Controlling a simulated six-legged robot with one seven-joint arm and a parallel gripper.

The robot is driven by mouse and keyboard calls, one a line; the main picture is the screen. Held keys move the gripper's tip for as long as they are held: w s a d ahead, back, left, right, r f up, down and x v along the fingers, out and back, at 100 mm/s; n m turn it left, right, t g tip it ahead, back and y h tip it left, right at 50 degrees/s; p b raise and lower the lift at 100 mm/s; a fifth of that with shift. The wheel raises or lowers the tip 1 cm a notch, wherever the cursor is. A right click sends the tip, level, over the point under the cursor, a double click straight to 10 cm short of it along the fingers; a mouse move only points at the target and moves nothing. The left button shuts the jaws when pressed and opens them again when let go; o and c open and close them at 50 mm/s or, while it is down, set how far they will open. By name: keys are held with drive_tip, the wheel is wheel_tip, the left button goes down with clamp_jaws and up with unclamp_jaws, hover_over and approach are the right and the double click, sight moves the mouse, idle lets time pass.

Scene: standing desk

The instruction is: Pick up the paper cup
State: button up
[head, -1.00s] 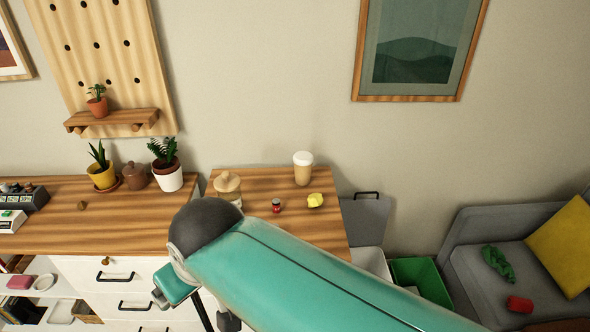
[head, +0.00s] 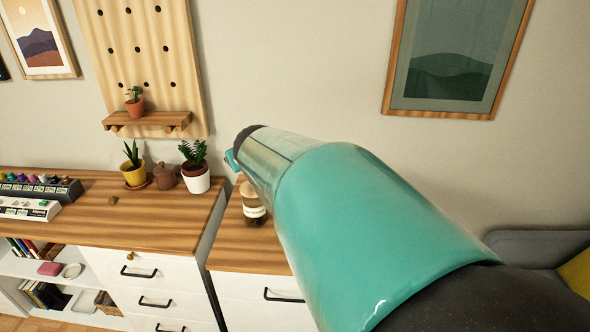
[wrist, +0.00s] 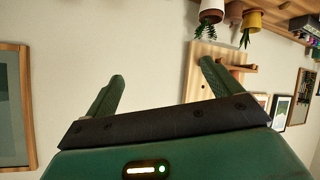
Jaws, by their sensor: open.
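The paper cup does not show now. My arm covers the part of the wooden desk (head: 237,250) where the cup stood in the earlier head view, and the wrist view does not show it either. My gripper (wrist: 162,72) is open in the wrist view. Its two green fingers are spread wide with nothing between them, and the wall lies behind them. In the head view my arm crosses the desk, and its far end hides most of the gripper.
A labelled jar (head: 253,208) stands on the desk beside my arm. A pegboard shelf (head: 147,121) hangs above.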

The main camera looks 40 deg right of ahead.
drive_tip(key=w+d+f+n+t, duration=0.1)
drive_tip(key=w+d+f, duration=0.15)
drive_tip(key=d, duration=0.85)
drive_tip(key=w+d+f+t, duration=0.1)
drive_tip(key=d+f+t, duration=0.15)
drive_tip(key=d, duration=0.85)
drive_tip(key=s+d+f+n+y, duration=0.1)
drive_tip(key=s+d+f+y, duration=0.2)
drive_tip(key=s+d+f, duration=0.3)
drive_tip(key=s+d+f+y, duration=0.3)
drive_tip(key=s+d+f, duration=0.15)
drive_tip(key=f, duration=0.45)
drive_tip(key=x, duration=0.8)
drive_tip(key=shift+w+d+r, duration=0.1)
drive_tip(key=shift+w+r, duration=0.1)
drive_tip(key=shift+r, duration=0.15)
drive_tip(key=shift+d+x, duration=0.2)
drive_tip(key=shift+x, duration=1.15)
drive_tip(key=shift+d+x, duration=0.15)
drive_tip(key=shift+x, duration=1.2)
drive_tip(key=shift+r, duration=0.1)
drive_tip(key=c, duration=1.1)
drive_tip(key=shift+o, duration=0.2)
